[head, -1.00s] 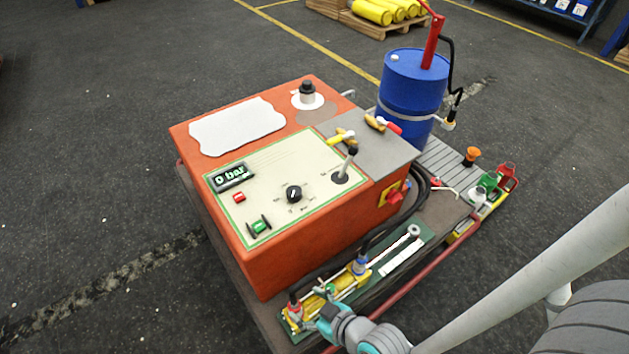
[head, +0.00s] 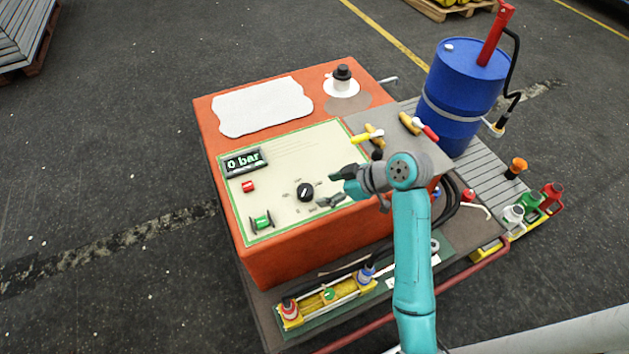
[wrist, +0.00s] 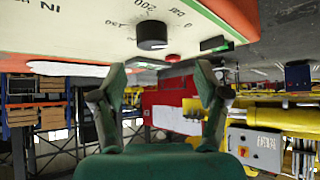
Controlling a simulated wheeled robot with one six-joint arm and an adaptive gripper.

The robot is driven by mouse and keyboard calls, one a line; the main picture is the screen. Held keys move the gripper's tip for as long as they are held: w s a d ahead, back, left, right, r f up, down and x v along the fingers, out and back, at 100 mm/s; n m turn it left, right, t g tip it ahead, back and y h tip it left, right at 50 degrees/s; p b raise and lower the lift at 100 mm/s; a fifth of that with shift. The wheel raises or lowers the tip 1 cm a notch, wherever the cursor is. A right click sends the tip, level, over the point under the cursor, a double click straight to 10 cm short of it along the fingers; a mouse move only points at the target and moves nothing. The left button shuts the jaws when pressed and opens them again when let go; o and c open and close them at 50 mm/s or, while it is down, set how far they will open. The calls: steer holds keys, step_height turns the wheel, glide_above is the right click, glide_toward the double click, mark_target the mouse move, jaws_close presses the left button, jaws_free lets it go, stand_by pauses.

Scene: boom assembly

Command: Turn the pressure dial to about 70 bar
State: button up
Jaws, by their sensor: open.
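The pressure dial is a black round knob (head: 305,192) with a white mark, on the cream panel (head: 290,165) of the orange unit (head: 225,190). The display (head: 243,162) on the panel reads 0 bar. My gripper (head: 333,187) is open just right of the knob in the head view, with its fingers spread and nothing between them. In the wrist view the knob (wrist: 152,36) shows upside down near the top, beyond and above the open fingertips (wrist: 161,72). The gripper and knob appear apart.
A red button (head: 248,186) and a green switch (head: 261,221) sit on the panel left of the knob. Yellow-handled valves (head: 368,137) stand on the grey plate behind my gripper. A blue drum (head: 458,95) stands at the right. Floor left of the unit is clear.

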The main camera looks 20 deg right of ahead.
mark_target(306, 190)
steer(key=shift+n, duration=0.3)
steer(key=x, duration=0.6)
steer(key=w+x, duration=0.1)
steer(key=x, duration=0.2)
steer(key=shift+w+d, duration=0.15)
steer(key=shift+w, duration=0.1)
steer(key=c, duration=1.2)
